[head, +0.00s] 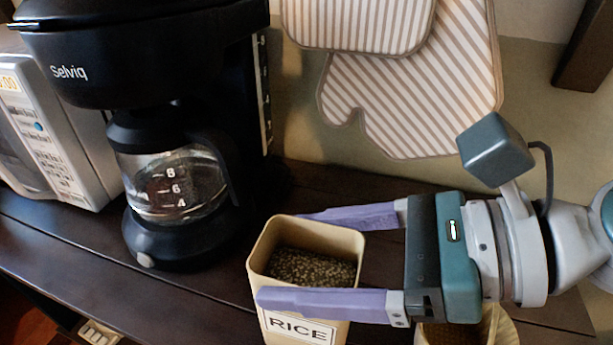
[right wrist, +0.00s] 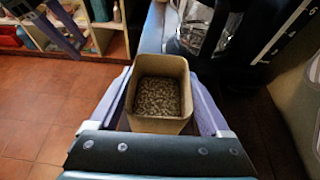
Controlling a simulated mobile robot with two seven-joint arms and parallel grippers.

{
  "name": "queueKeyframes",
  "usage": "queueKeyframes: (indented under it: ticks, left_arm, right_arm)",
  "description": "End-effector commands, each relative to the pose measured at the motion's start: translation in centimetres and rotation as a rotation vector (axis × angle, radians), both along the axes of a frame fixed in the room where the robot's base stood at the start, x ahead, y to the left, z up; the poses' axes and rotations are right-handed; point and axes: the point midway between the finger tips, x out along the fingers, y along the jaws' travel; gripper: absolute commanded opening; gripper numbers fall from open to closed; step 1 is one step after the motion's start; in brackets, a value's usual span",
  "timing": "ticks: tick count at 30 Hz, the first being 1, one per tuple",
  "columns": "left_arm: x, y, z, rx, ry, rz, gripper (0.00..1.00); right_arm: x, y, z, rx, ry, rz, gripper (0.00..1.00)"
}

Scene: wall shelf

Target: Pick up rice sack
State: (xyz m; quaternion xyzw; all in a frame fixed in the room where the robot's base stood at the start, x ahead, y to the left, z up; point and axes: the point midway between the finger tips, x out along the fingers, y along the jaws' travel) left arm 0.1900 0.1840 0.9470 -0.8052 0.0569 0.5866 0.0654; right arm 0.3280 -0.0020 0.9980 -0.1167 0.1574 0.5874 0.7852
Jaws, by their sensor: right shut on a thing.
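The rice container (head: 298,328) is a beige square canister with a "RICE" label, open at the top and filled with small brown grains. It does not look like a soft sack. My right gripper (head: 285,257) has one purple finger on each side of it and is shut on it near its upper part. The canister (right wrist: 158,126) also shows between the fingers in the right wrist view. Its base is cut off, so I cannot tell if it touches the shelf. A purple gripper part at the upper left of the right wrist view looks like my left gripper (right wrist: 62,30); its jaws are unclear.
A black coffee maker (head: 150,60) with a glass jug stands left of the canister, and a white microwave (head: 55,150) further left. Another beige container (head: 490,330) is below my right gripper. Striped oven mitts (head: 420,100) hang behind. The dark shelf (head: 60,235) is clear at front left.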

Motion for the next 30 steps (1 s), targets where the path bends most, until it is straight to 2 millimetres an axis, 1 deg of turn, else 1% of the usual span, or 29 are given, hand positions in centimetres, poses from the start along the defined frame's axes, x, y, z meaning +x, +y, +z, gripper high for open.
queueKeyframes:
  ticks: [1, 5, 8, 12, 15, 18, 21, 24, 30]
  left_arm:
    - [0.0, 0.0, 0.5, 0.000, 0.000, 0.000, 0.50]
    - [0.0, 0.0, 1.7, 0.000, 0.000, 0.000, 0.50]
    - [0.0, 0.0, 2.8, -0.001, 0.000, 0.001, 0.50]
    - [0.0, -0.1, 4.3, -0.004, 0.000, 0.003, 0.50]
    - [0.0, -0.2, 5.1, -0.007, -0.001, 0.005, 0.50]
    - [0.0, -0.2, 5.7, -0.010, -0.001, 0.006, 0.50]
    - [0.0, -0.3, 6.1, -0.011, 0.000, 0.007, 0.50]
    - [0.0, -0.3, 6.3, -0.011, 0.000, 0.007, 0.50]
    - [0.0, -0.3, 6.4, -0.010, -0.001, 0.006, 0.50]
  right_arm:
    - [0.1, 0.0, 1.0, 0.002, -0.006, 0.000, 0.00]
    - [0.1, 0.0, 3.6, 0.004, -0.009, 0.001, 0.00]
    - [0.1, 0.0, 6.4, 0.002, -0.009, 0.001, 0.00]
    - [0.1, 0.0, 10.7, 0.003, -0.012, 0.002, 0.00]
    - [0.1, 0.1, 13.6, 0.004, -0.012, 0.002, 0.00]
    - [0.1, 0.0, 15.8, 0.003, -0.010, 0.002, 0.00]
    - [0.1, 0.0, 17.5, 0.003, -0.008, 0.001, 0.00]
    - [0.1, 0.1, 18.6, 0.003, -0.006, 0.001, 0.00]
    - [0.0, 0.0, 19.3, 0.003, -0.003, 0.001, 0.00]
